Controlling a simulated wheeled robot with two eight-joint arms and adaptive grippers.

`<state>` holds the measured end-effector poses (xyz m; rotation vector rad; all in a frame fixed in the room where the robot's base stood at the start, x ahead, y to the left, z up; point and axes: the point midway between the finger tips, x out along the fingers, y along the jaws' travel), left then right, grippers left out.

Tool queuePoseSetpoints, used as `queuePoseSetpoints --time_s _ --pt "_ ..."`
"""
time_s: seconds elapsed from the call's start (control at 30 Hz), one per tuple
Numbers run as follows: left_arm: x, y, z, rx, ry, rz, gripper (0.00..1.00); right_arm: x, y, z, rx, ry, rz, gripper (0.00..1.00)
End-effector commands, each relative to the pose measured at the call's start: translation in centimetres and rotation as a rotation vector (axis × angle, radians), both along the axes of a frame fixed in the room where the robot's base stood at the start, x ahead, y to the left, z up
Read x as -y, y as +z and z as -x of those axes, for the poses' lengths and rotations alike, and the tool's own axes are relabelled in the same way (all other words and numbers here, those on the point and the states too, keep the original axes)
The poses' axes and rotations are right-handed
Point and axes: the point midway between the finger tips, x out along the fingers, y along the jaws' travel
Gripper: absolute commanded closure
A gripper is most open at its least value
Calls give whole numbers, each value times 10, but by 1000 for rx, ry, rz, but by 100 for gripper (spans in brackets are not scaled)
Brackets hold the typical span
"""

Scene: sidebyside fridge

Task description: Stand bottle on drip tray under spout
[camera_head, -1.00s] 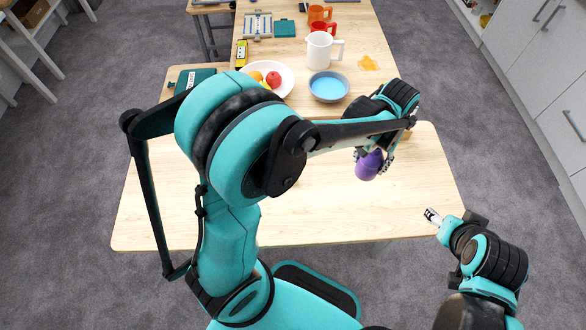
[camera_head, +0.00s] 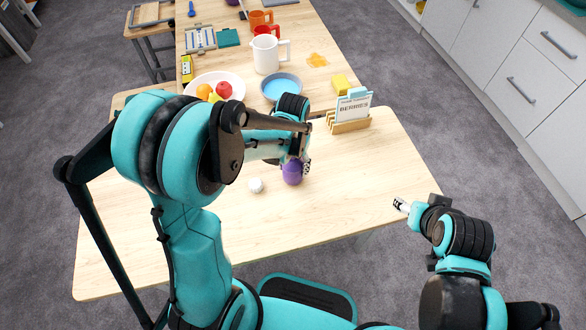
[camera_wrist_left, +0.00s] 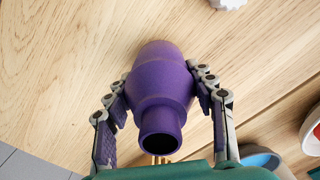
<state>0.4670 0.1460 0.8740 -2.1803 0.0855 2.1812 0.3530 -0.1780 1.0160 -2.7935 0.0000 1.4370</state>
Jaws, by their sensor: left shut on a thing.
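A purple bottle (camera_head: 292,174) with a rounded body is held by my left gripper (camera_head: 297,163) over the near part of the wooden table. In the left wrist view the bottle (camera_wrist_left: 160,88) lies between the two fingers of the left gripper (camera_wrist_left: 157,78), which touch its sides. Its round open mouth faces the wrist camera. I cannot tell whether its base touches the table. My right gripper (camera_head: 402,206) is over the table's right edge, apart from any object; its fingers are too small to judge. No drip tray or spout can be made out.
A small white knobbed thing (camera_head: 255,185) lies left of the bottle. A wooden card holder (camera_head: 349,124) stands behind to the right. Behind are a blue bowl (camera_head: 281,87), a fruit plate (camera_head: 233,82) and a white pitcher (camera_head: 267,54). The table's right front is clear.

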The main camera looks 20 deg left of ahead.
Motion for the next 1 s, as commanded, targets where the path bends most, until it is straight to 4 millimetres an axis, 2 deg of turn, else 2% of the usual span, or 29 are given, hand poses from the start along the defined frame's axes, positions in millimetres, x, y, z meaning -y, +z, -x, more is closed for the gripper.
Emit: queuePoseSetpoints --time_s 0.03,0.4,0.43,0.5,0.83,1.0 --pt "0 -8 0 0 0 0 74 0 -5 0 0 0 0 43" --pt "0 -11 0 0 0 0 74 0 -7 0 0 0 0 43" --pt "0 -10 0 0 0 0 40 0 -7 0 0 0 0 43" --pt "0 -10 0 0 0 0 24 0 -6 0 0 0 0 43" --pt "0 -8 0 0 1 0 24 0 -4 0 0 0 0 43" --pt "0 12 0 0 1 0 24 0 6 0 0 0 0 43"
